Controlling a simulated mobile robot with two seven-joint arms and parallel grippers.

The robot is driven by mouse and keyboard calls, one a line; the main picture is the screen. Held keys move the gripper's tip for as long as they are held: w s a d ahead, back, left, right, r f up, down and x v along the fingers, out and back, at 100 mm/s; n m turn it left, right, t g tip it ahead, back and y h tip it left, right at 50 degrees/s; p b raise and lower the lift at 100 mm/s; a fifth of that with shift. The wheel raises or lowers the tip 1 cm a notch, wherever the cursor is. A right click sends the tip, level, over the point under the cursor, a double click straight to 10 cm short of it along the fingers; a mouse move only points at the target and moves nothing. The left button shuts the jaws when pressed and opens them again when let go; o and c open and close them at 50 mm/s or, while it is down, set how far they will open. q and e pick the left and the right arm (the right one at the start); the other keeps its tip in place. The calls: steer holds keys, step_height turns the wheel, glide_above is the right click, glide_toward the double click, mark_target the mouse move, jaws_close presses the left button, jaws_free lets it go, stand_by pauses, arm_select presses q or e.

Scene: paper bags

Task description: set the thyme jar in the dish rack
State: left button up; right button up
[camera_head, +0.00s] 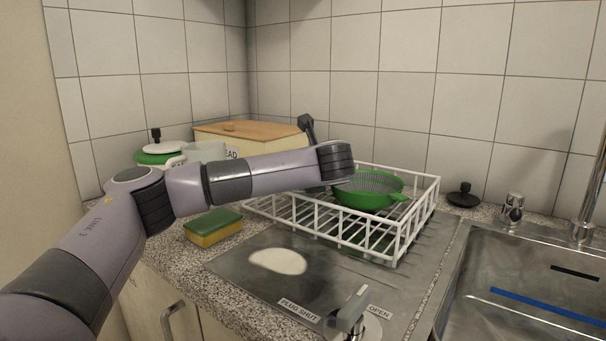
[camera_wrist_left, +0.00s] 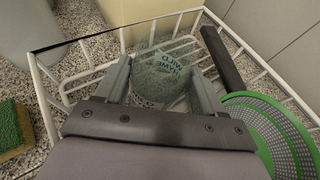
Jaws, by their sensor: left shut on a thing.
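The thyme jar (camera_wrist_left: 160,76) is clear glass with "WILD THYME" lettering, upside down in the left wrist view. My left gripper (camera_wrist_left: 159,72) is shut on it, with one finger on each side. The jar is over or inside the white wire dish rack (camera_wrist_left: 48,103); I cannot tell whether its base touches the wires. In the head view the rack (camera_head: 405,240) stands on the counter left of the sink. My left arm reaches over its left part and hides the jar and gripper fingers there. My right gripper is not in view.
A green and yellow sponge (camera_head: 213,228) lies left of the rack. The sink (camera_head: 530,290) is at right.

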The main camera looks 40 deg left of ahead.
arm_select(q)
steer(key=o, duration=1)
steer(key=shift+r, duration=0.1)
steer(key=shift+v, duration=5.95)
steer(key=shift+d, duration=0.1)
